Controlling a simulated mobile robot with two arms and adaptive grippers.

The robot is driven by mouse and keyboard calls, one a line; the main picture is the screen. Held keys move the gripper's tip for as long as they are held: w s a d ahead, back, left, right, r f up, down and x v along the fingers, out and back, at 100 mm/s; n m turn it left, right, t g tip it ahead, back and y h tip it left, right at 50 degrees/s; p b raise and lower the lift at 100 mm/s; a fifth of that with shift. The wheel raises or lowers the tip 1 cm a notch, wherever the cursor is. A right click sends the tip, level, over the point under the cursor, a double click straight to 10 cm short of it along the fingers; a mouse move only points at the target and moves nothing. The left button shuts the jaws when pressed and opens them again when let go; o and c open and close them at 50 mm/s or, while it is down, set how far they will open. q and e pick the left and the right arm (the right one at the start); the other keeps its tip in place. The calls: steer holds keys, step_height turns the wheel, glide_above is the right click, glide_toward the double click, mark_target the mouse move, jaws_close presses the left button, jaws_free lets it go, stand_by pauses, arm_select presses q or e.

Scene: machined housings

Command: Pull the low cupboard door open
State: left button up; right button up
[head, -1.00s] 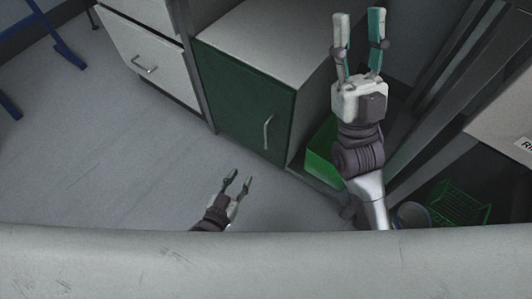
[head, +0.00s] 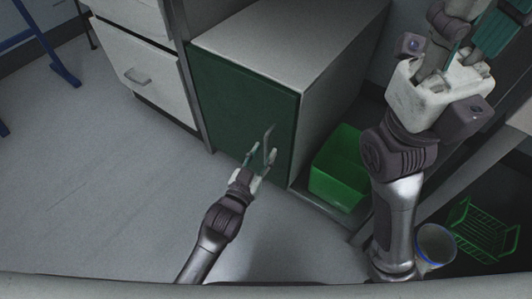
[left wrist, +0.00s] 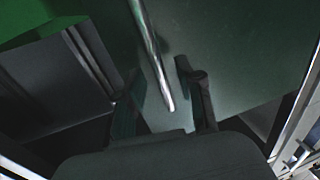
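The low cupboard has a dark green door (head: 225,100) that stands shut, with a slim metal bar handle (head: 268,137) near its right edge. My left gripper (head: 259,158) is at the handle's lower end, fingers apart. In the left wrist view the handle (left wrist: 152,55) comes down between the two open fingers (left wrist: 165,95), and neither finger is clearly touching it. My right gripper (head: 470,45) is raised at the upper right, close to the camera; its fingers are partly cut off, so its opening is unclear.
A green bin (head: 340,172) stands just right of the cupboard. A white drawer unit (head: 145,60) is on the left. A green wire basket (head: 482,230) and a blue-white bucket (head: 436,244) are at the lower right. The floor before the door is clear.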

arm_select(q)
steer(key=shift+x, duration=1.05)
jaws_close()
